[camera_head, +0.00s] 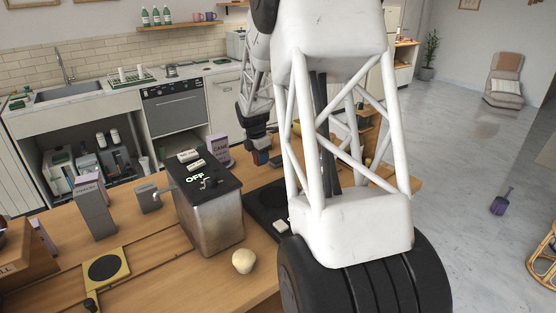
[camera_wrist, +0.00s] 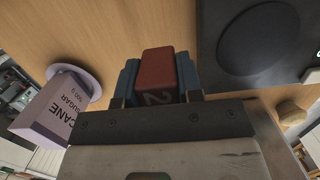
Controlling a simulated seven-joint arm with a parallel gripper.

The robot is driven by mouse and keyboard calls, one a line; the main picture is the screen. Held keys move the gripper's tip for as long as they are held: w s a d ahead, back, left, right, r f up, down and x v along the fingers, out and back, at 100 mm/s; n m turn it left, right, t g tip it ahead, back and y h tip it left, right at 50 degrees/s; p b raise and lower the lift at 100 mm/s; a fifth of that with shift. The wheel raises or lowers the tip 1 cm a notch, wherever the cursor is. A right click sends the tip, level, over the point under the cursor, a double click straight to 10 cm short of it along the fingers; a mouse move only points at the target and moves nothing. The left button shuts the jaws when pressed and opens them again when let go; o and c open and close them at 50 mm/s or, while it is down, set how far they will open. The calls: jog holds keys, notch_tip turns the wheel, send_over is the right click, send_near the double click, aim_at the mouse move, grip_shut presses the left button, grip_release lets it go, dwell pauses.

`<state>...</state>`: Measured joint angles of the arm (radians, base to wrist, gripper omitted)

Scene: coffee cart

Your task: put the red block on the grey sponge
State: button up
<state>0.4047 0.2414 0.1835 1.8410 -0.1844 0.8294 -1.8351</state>
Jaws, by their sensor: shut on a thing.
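My gripper (camera_wrist: 158,75) is shut on the red block (camera_wrist: 155,68), with a blue-grey finger on each side of it. The block carries a pale "2". Bare wooden counter shows beyond the block in the wrist view. In the head view my gripper (camera_head: 262,152) is behind the metal machine, and a bit of the red block (camera_head: 263,158) shows at its tip. I cannot tell the block's exact height above the counter. I cannot pick out the grey sponge with certainty in either view; my own arm hides part of the counter.
A sugar carton (camera_wrist: 52,112) stands left of my gripper by a round pale dish (camera_wrist: 88,78). A black plate with a round disc (camera_wrist: 258,42) lies to the right. In the head view a metal machine (camera_head: 216,222) and a grey carton (camera_head: 95,214) stand on the counter.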

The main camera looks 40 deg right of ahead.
jog(key=s+d, duration=0.1)
jog(key=s, duration=0.1)
jog(key=s+d, duration=0.4)
jog(key=s, duration=0.1)
jog(key=shift+d+f, duration=0.15)
jog(key=shift+f, duration=0.1)
jog(key=shift+w+d+f, duration=0.25)
jog(key=shift+w+d, duration=1.1)
jog(key=shift+w, duration=0.95)
jog(key=shift+w+d+f, duration=0.25)
jog(key=shift+w+d, duration=1.05)
jog(key=shift+w, duration=1)
jog(key=shift+w+d+f, duration=0.25)
jog(key=shift+w+d, duration=1.1)
jog(key=shift+w, duration=0.95)
jog(key=shift+f, duration=1.75)
jog(key=shift+f, duration=0.15)
jog(key=o, duration=0.9)
